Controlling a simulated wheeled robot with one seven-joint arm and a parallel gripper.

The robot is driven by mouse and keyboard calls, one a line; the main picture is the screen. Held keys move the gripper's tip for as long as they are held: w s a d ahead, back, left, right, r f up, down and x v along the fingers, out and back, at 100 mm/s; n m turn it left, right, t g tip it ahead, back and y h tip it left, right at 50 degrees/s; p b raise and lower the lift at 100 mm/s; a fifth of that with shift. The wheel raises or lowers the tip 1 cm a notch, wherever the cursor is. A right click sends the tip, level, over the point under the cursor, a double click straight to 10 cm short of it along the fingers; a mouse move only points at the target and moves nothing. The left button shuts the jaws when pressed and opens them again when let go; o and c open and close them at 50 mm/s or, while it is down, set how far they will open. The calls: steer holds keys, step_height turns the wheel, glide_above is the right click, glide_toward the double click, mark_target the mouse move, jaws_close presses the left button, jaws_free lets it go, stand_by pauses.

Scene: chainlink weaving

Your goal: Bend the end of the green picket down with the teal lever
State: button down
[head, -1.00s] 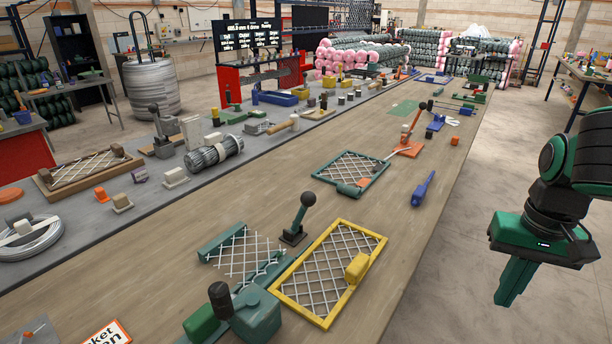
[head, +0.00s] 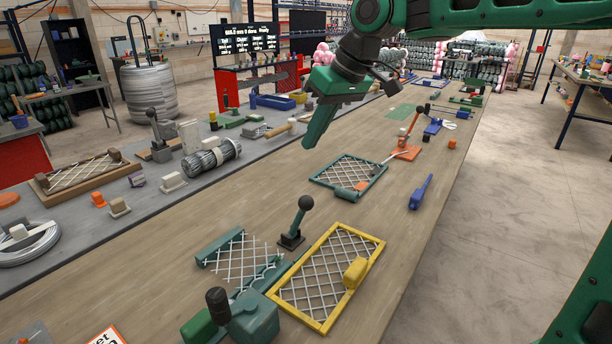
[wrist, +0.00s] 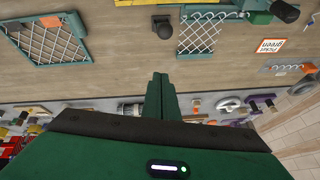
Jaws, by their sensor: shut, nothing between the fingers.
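The teal lever (head: 297,222) has a black ball knob and stands tilted on a small dark base in the middle of the near bench. In the wrist view a dark knobbed shape (wrist: 162,27) near the top appears to be this lever. Left of it lies a partly woven wire mesh (head: 238,258) with a teal rail along its far side; loose wire ends show. I cannot tell which wire is the green picket or whether its end is bent. My gripper (head: 314,138) is shut and empty, above the bench beyond the lever. Its fingers (wrist: 160,88) touch nothing.
A yellow-framed mesh (head: 325,278) lies right of the lever. A teal-framed mesh (head: 348,176) lies beyond it, with an orange-based lever (head: 408,150) and a blue tool (head: 420,192) nearby. A green machine (head: 250,318) stands in front. Bare bench lies left of the lever.

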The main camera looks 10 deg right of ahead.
steer(key=shift+w+a+f, duration=0.1)
steer(key=shift+a+f, duration=0.25)
steer(key=shift+f, duration=1.55)
steer(key=shift+s+a+f, duration=0.1)
steer(key=shift+a+f, duration=0.2)
steer(key=shift+f, duration=1.55)
steer(key=shift+w+a+f, duration=0.1)
steer(key=shift+a+f, duration=0.25)
steer(key=shift+f, duration=1.55)
